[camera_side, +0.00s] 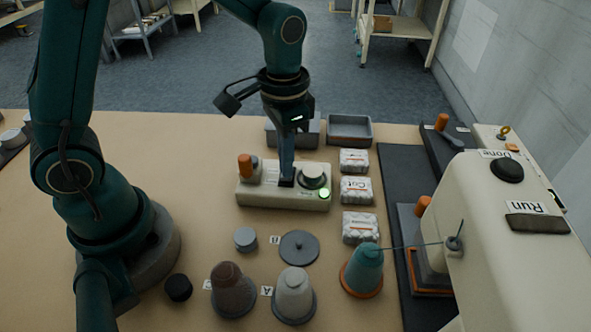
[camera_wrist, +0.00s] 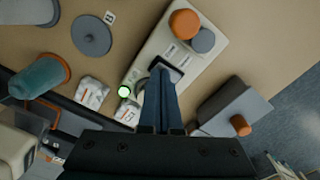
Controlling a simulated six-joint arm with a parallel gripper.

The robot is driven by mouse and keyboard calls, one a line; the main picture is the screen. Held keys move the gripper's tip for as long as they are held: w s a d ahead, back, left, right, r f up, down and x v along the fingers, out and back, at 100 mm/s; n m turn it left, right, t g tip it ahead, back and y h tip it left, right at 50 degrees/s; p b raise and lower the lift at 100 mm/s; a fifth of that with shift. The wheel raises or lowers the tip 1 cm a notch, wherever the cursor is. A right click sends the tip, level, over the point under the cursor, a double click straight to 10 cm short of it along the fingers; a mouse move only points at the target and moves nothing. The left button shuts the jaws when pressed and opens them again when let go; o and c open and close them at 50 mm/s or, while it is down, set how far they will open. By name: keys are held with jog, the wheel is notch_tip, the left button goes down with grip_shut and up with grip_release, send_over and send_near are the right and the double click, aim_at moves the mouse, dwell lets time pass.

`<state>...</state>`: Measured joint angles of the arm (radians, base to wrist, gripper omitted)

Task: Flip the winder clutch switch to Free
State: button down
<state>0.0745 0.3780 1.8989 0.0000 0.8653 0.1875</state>
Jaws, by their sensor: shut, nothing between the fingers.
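A long cream control box (camera_side: 283,199) stands on the table, also in the wrist view (camera_wrist: 205,62). A small dark switch plate (camera_wrist: 177,71) sits near its middle, and my gripper (camera_side: 287,181) comes down onto it. In the wrist view my gripper (camera_wrist: 161,70) has its fingers together and empty, tips at the plate. They look in contact, but I cannot be sure. The fingers hide the switch lever, so its position cannot be told. The small labels on the box are too blurred to read. A green lamp (camera_side: 324,193) glows at the right end.
The box also carries an orange knob (camera_side: 245,166) and a round dark-topped knob (camera_side: 313,172). White wadding packs (camera_side: 356,190) line its right side. Cones, including a teal one (camera_side: 363,268), stand in front. The cream machine (camera_side: 510,230) fills the right. Grey trays (camera_side: 349,129) lie behind.

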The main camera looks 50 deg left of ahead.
jog(key=shift+f, duration=0.4)
jog(key=shift+r, duration=3.55)
jog(key=s+a+r+n+t, duration=0.1)
jog(key=s+t, duration=0.1)
jog(key=s, duration=0.3)
jog(key=s+a+r+n+t, duration=0.1)
jog(key=s+r+t, duration=0.1)
jog(key=s, duration=0.3)
jog(key=shift+s+r+n+t, duration=0.3)
jog(key=shift+s+n+t, duration=0.1)
jog(key=shift+t, duration=0.4)
